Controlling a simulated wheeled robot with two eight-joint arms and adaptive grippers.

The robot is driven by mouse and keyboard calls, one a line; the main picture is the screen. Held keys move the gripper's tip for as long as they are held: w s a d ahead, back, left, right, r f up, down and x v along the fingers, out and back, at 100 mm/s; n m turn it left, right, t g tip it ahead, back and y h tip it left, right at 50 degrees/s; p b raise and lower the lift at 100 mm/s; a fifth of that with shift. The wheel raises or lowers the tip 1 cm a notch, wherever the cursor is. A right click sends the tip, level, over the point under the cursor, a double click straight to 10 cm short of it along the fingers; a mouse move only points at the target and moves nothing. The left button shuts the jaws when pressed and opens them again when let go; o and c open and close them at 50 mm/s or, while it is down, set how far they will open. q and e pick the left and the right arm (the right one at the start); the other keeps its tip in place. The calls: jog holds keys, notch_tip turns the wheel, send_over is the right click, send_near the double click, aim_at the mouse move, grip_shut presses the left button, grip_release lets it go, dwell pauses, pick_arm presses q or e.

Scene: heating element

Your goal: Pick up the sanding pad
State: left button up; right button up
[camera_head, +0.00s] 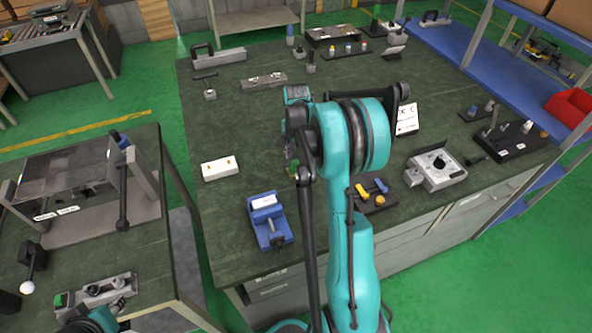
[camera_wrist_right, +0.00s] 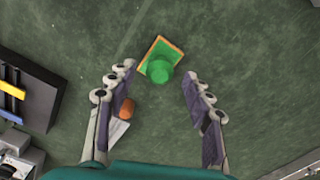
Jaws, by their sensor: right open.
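The sanding pad seems to be the thin rectangular plate with orange edges and a round green knob (camera_wrist_right: 160,66), lying on the dark green tabletop in the right wrist view. In the head view, a small green part (camera_head: 292,169) beside my right arm may be the same pad, mostly hidden. My right gripper (camera_wrist_right: 158,76) is open and empty. Its two fingers stand on either side of the pad, with the knob between and slightly beyond the fingertips. In the head view the right gripper (camera_head: 293,145) is largely covered by my teal arm.
An orange-ended tool (camera_wrist_right: 126,108) lies behind one finger. In the head view, a blue vise (camera_head: 269,222) and a white block (camera_head: 219,168) stand left of my arm. A holder with yellow and blue tools (camera_head: 372,193) stands to the right.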

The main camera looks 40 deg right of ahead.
aim_at(296, 161)
notch_tip(296, 161, down, 4)
jog(key=shift+r+b, duration=0.25)
jog(key=shift+b, duration=0.25)
jog(key=shift+r, duration=0.1)
grip_shut()
jog(key=shift+r, duration=0.1)
notch_tip(296, 161, up, 4)
jog(key=shift+r+p, duration=0.15)
jog(key=shift+p, duration=0.9)
jog(key=s+d+r+p, duration=0.1)
jog(key=s+d+r, duration=0.1)
jog(key=s, duration=0.3)
jog(key=s+d+r+p, duration=0.2)
jog(key=s+d+r, duration=0.1)
jog(key=s+r, duration=0.1)
jog(key=shift+s+r, duration=0.25)
jog(key=shift+s, duration=0.55)
jog(key=c, duration=0.6)
grip_release()
jog(key=shift+c, duration=0.2)
jog(key=c, duration=0.5)
